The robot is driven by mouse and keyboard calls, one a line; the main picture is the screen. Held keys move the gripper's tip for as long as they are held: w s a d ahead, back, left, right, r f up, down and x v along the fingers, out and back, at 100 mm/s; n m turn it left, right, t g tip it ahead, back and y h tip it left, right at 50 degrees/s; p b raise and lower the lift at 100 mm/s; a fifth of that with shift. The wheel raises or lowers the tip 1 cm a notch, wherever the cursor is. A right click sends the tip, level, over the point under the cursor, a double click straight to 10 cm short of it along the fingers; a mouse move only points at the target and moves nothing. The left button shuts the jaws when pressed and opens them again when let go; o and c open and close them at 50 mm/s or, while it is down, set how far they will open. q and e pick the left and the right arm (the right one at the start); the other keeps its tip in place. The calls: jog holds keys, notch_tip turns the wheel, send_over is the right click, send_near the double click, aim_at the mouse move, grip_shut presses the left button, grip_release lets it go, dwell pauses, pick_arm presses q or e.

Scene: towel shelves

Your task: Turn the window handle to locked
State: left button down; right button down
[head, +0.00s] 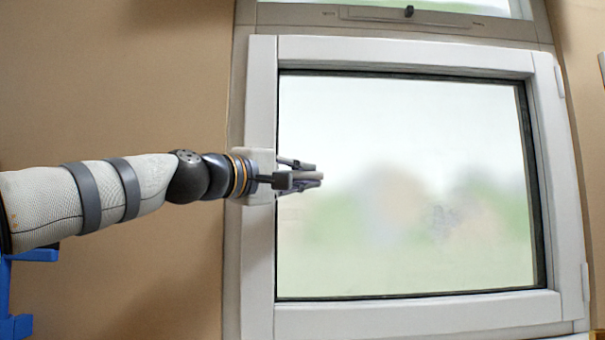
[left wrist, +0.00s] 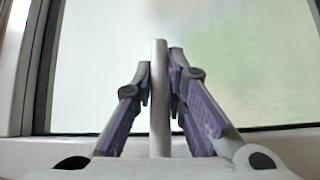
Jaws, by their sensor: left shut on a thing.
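The window (head: 555,190) has a white frame around a large pane and looks closed. Its handle (left wrist: 159,110) is a pale, slim bar that shows in the left wrist view, running in line with my fingers. My left gripper (head: 318,175) reaches in from the left across the left side of the window frame. In the left wrist view, my left gripper (left wrist: 161,75) has its purple and grey fingers on both sides of the handle, shut on it. In the head view the gripper and wrist largely hide the handle and its base. My right gripper is not in view.
A smaller upper window with a dark latch (head: 409,11) is above the main one. Hinges (head: 560,80) show on the right side of the frame. The tan wall (head: 110,80) lies to the left. The space in front of the pane is clear right of my gripper.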

pick_arm(q)
jog(key=shift+s+f+m+g+y+p, duration=0.25)
jog(key=shift+m+g+y+p, duration=0.15)
jog(key=shift+m+p, duration=0.4)
jog(key=shift+a+f, duration=0.1)
jog(key=shift+f, duration=0.15)
jog(key=shift+w+a+f+m+g+y, duration=0.1)
jog(key=shift+a+f+m+g+y, duration=0.1)
jog(key=shift+f+m+g+y, duration=0.3)
jog(key=shift+w+a+f+m+g+y, duration=0.15)
jog(key=shift+a+f+m+y, duration=0.1)
jog(key=shift+f+m+y, duration=0.4)
jog(key=shift+a+f+m+g+y, duration=0.25)
jog(key=shift+f+g+y, duration=0.15)
jog(key=shift+f, duration=0.3)
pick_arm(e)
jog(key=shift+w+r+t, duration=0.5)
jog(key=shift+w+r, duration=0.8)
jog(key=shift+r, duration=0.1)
pick_arm(q)
jog(key=c, duration=1.6)
grip_release()
